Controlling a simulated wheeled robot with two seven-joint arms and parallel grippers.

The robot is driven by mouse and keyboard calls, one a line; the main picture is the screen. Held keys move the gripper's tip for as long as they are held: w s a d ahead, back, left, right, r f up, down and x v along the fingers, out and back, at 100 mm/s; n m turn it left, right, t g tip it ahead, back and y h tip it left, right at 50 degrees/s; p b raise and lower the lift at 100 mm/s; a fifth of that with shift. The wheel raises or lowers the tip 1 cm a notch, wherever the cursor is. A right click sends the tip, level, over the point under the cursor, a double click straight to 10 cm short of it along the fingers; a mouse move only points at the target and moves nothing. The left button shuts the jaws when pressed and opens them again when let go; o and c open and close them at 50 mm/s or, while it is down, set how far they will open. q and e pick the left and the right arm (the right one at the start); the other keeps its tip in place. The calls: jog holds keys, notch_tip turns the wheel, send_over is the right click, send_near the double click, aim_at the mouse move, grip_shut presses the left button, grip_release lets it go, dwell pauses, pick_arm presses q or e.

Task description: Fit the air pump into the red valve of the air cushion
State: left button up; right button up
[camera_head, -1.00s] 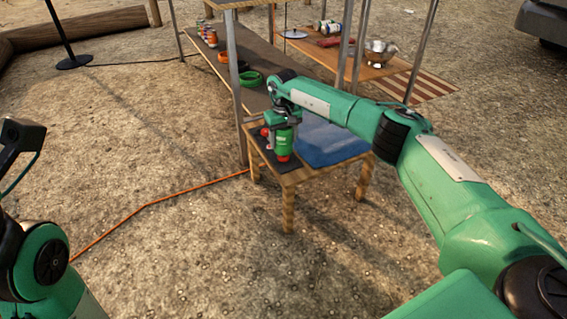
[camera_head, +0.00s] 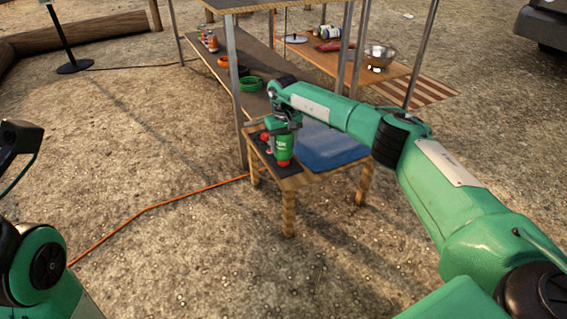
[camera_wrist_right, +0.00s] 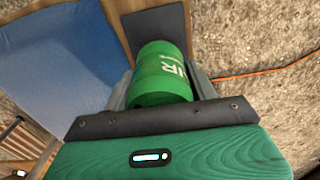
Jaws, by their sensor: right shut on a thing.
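The air pump (camera_head: 284,147) is a green cylinder with white lettering and a red lower end. My right gripper (camera_head: 284,127) is shut on its upper part and holds it upright over the dark strip on the small wooden table. In the right wrist view the pump (camera_wrist_right: 160,78) sits between the fingers. The blue air cushion (camera_head: 330,147) lies flat on the table, right of the pump; it also fills the upper left of the wrist view (camera_wrist_right: 50,65). A small red thing (camera_head: 265,136) shows left of the pump; I cannot tell if it is the valve.
The small wooden table (camera_head: 318,177) stands against a metal-posted shelf unit. Its lower shelf holds a green coil (camera_head: 251,83) and several cans. A metal bowl (camera_head: 379,54) stands on the board behind. An orange cable (camera_head: 150,208) runs along the gravel.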

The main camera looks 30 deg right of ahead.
jog(key=shift+f, duration=0.15)
jog(key=shift+f+b, duration=0.75)
jog(key=shift+f, duration=0.5)
jog(key=shift+f, duration=0.15)
jog(key=o, duration=1.2)
jog(key=shift+o, duration=0.2)
